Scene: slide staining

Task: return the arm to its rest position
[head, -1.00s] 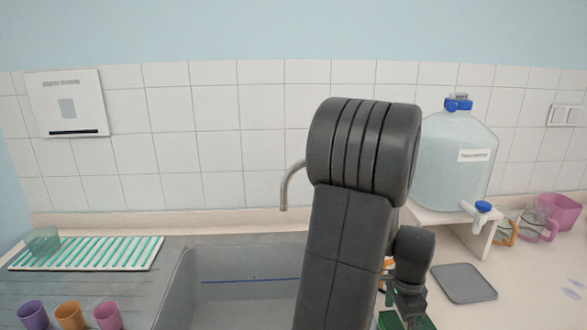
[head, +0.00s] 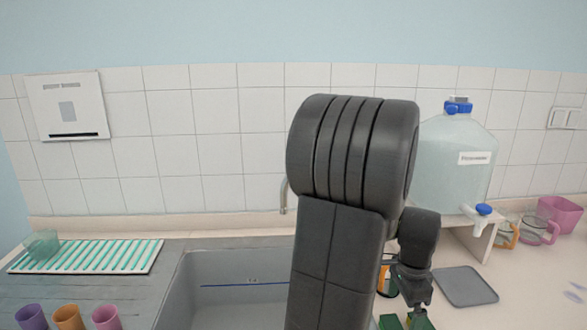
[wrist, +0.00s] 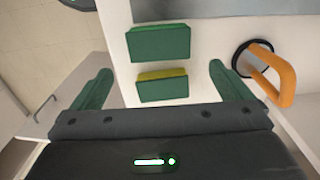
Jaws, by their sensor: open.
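My dark grey arm rises through the middle of the head view, in front of the sink. My gripper (wrist: 160,68) shows in the wrist view with its two green fingers spread wide apart, open and empty.
An orange-handled object (wrist: 272,78) is right of the fingers. The sink (head: 235,275) is partly hidden by my arm. Purple, orange and pink cups (head: 68,317) stand at left by a striped rack (head: 88,257). A large water bottle (head: 455,165) and grey mat (head: 465,286) are right.

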